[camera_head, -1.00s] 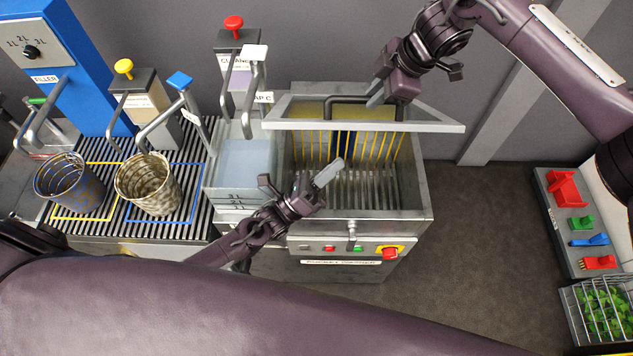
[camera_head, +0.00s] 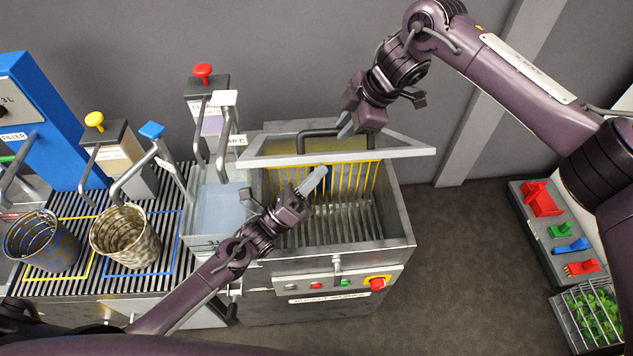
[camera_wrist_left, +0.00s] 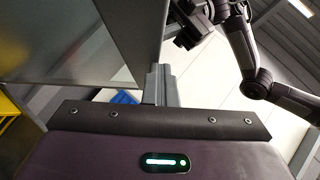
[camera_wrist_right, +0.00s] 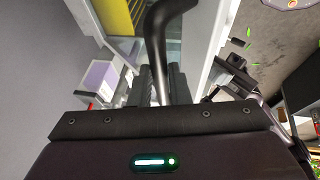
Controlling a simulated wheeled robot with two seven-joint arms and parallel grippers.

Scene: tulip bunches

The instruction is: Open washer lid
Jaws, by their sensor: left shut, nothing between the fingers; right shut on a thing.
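The washer (camera_head: 402,235) is a metal basin with yellow rods and grey slats inside. Its grey-framed clear lid (camera_head: 410,152) is raised at a tilt over the back part, so the basin's front is uncovered. My right gripper (camera_head: 346,125) is shut on the dark lid handle (camera_head: 303,141); in the right wrist view the curved handle (camera_wrist_right: 158,40) runs down to the fingers (camera_wrist_right: 157,86). My left gripper (camera_head: 317,180) is shut and empty, its fingertips just below the lid's front edge, over the basin. The left wrist view shows its fingers (camera_wrist_left: 160,85) close beside a grey panel.
A tray of coloured pieces (camera_head: 553,230) and a wire crate with greens (camera_head: 590,312) are at right. Floor between is clear.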

